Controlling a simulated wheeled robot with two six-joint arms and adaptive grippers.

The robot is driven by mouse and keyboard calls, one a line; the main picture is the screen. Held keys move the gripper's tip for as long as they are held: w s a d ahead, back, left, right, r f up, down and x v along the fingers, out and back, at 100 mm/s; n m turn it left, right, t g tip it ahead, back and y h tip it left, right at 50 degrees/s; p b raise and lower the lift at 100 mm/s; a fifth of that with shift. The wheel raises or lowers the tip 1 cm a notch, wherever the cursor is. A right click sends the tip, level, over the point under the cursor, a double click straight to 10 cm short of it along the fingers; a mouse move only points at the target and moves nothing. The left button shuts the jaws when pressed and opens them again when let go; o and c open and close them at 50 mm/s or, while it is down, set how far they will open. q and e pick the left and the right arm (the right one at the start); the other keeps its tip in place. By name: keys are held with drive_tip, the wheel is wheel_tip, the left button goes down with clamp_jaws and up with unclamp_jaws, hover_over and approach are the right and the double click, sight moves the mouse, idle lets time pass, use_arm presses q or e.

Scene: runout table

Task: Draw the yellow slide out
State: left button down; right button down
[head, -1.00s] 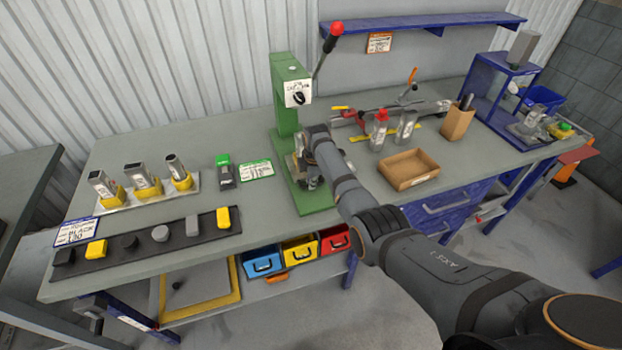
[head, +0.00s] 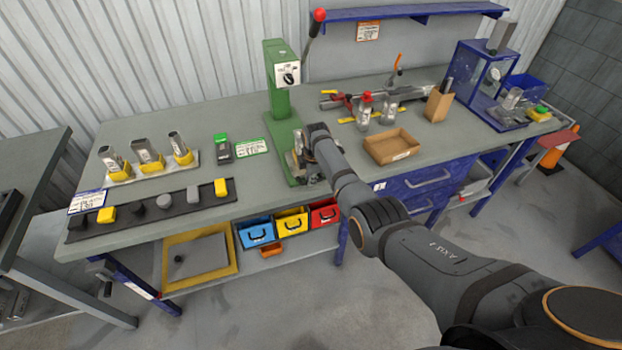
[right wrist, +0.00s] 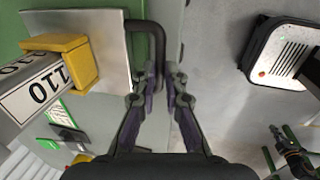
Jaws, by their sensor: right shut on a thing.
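The green press (head: 278,85) stands on the table with its red-knobbed lever raised. In the right wrist view, a yellow block (right wrist: 70,62) sits on a pale metal slide plate (right wrist: 112,50) and holds a metal tube marked 110 (right wrist: 30,92). A dark bent handle (right wrist: 156,40) sticks out from the plate. My right gripper (right wrist: 161,80) is shut on this handle. In the head view my right gripper (head: 310,172) is at the foot of the press, with its fingers largely hidden by my wrist. My left gripper is not in view.
Yellow-based metal pieces (head: 146,158) and a dark strip of knobs (head: 150,212) lie on the left. Coloured bins (head: 292,222) sit below the table edge. Floor in front is clear.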

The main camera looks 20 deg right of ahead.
drive_tip(key=shift+s+f, duration=0.15)
drive_tip(key=shift+f, duration=0.05)
drive_tip(key=c, duration=1.5)
unclamp_jaws()
drive_tip(key=shift+s+r, duration=0.1)
drive_tip(key=shift+o, duration=0.5)
drive_tip(key=shift+r, duration=0.1)
wheel_tip(320, 180, up, 12)
drive_tip(key=s, duration=0.2)
drive_tip(key=shift+s, duration=0.2)
